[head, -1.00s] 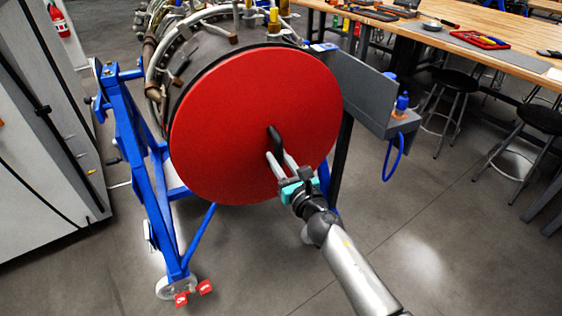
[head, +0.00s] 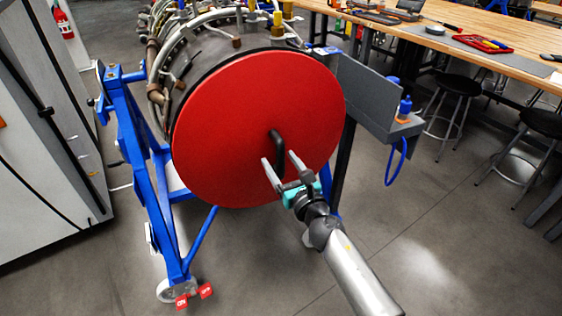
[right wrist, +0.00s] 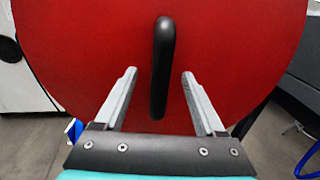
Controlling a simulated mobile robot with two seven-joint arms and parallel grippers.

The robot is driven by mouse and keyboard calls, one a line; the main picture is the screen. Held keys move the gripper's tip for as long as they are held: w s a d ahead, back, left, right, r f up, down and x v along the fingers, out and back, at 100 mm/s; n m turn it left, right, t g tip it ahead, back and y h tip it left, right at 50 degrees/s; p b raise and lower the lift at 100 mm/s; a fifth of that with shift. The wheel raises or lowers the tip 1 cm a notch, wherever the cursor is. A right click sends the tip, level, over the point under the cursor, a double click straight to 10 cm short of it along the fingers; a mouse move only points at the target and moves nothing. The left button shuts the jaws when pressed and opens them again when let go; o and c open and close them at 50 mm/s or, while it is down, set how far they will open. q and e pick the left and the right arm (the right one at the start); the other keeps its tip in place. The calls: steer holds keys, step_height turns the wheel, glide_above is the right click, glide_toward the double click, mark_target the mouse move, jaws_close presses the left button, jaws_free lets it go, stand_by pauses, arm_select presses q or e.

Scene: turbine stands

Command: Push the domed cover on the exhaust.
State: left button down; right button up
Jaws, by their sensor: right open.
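The red round cover (head: 225,130) sits against the rear end of the turbine engine (head: 213,48), over the exhaust opening. It looks nearly flat from here, and any gap behind its rim is too small to judge. A black bar handle (head: 277,150) stands upright near its middle and also shows in the right wrist view (right wrist: 161,65). My right gripper (head: 278,157) is open in front of the cover. In the right wrist view its fingertips (right wrist: 159,74) lie on either side of the handle, apart from it. My left gripper is out of view.
A blue stand (head: 140,160) carries the engine, with a caster at its lower left. A grey tray (head: 362,90) with a blue bottle is at the right. A grey cabinet (head: 45,130) stands left. A workbench and stools (head: 455,82) are at the back right. Floor in front is clear.

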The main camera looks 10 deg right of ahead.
steer(key=shift+s+d, duration=0.2)
steer(key=shift+s, duration=0.95)
steer(key=shift+s+d, duration=0.2)
steer(key=shift+s, duration=0.95)
steer(key=shift+s+d, duration=0.2)
steer(key=shift+s, duration=0.95)
steer(key=s+d+f+m+g+h+b, duration=0.1)
steer(key=s+f+m+g, duration=0.2)
steer(key=s+f+m, duration=0.55)
steer(key=s+d+f+m+g+h, duration=0.1)
steer(key=s+f+m+g, duration=0.3)
steer(key=f, duration=1)
steer(key=s+d+f+m+g+h+b, duration=0.15)
steer(key=s+f+m, duration=0.25)
steer(key=f+m, duration=0.55)
steer(key=s+f+m+g, duration=0.4)
steer(key=s+f+m, duration=0.2)
steer(key=s, duration=0.8)
steer(key=s+f+m+g, duration=0.4)
steer(key=s+f+m, duration=0.3)
steer(key=s+f, duration=0.3)
steer(key=s, duration=0.4)
steer(key=shift+d+b, duration=0.2)
steer(key=shift+b, duration=0.15)
